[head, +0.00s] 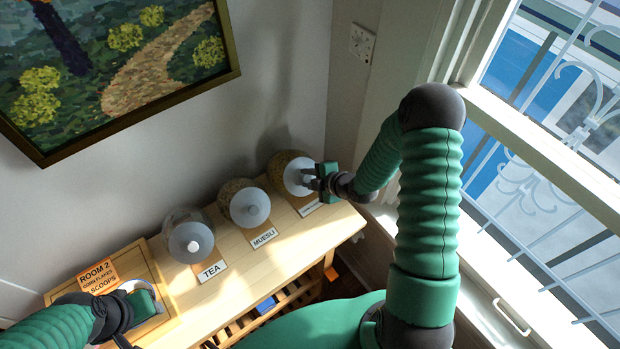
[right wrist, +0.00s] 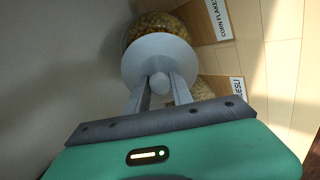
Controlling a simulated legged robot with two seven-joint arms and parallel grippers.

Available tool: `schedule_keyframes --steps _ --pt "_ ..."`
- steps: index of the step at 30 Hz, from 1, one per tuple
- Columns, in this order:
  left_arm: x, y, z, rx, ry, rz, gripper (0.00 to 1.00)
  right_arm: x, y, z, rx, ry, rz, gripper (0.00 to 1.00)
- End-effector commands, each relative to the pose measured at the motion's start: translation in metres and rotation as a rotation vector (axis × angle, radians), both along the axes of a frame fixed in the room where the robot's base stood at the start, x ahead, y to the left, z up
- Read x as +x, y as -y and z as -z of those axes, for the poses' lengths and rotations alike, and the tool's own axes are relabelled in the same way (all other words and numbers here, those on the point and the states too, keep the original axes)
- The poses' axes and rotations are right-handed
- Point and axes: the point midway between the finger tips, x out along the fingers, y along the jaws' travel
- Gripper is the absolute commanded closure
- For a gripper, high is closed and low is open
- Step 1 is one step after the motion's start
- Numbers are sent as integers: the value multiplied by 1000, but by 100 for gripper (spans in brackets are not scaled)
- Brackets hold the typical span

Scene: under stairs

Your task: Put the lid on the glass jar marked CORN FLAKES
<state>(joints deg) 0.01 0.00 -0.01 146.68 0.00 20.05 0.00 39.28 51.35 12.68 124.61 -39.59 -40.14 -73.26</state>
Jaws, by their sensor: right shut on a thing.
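The CORN FLAKES jar (head: 279,163) is a glass jar of golden flakes at the right end of the wooden table. In the right wrist view the jar (right wrist: 155,22) shows behind a pale round lid (right wrist: 158,50). The lid also shows in the head view (head: 294,176). My right gripper (head: 311,177) is shut on the lid's knob (right wrist: 160,83). The lid overlaps the jar's mouth and hides the rim, so I cannot tell whether it is seated. My left gripper (head: 143,303) is at the lower left, over a wooden board; its jaws are not clear.
The MUESLI jar (head: 234,187) and the TEA jar (head: 182,215) stand to the left with pale lids over them. Label cards lie in front, including CORN FLAKES (right wrist: 220,19). An orange ROOM 2 sign (head: 98,277) is on the board. A window with bars is at the right.

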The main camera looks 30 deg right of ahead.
Motion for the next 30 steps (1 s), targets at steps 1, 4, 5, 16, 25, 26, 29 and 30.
schedule_keyframes --steps 1,4,5,16,25,26,29,30 --pt "0 0 2 0 0 0 64 1 1 2 0 1 0 100" --pt "0 0 2 0 0 0 64 2 1 2 0 0 0 100" --pt "0 0 2 0 0 0 64 2 1 2 0 0 0 100" --pt "0 0 1 0 0 0 64 -1 1 -1 -1 -1 0 100" --pt "0 0 0 0 0 0 64 -5 1 -4 0 -1 1 100" --pt "0 0 0 0 0 0 64 -5 1 -4 0 -1 1 100" --pt "0 0 0 0 0 0 64 -5 1 -4 0 -1 1 100" --pt "0 0 0 0 0 0 64 -5 1 -4 0 -1 1 100"
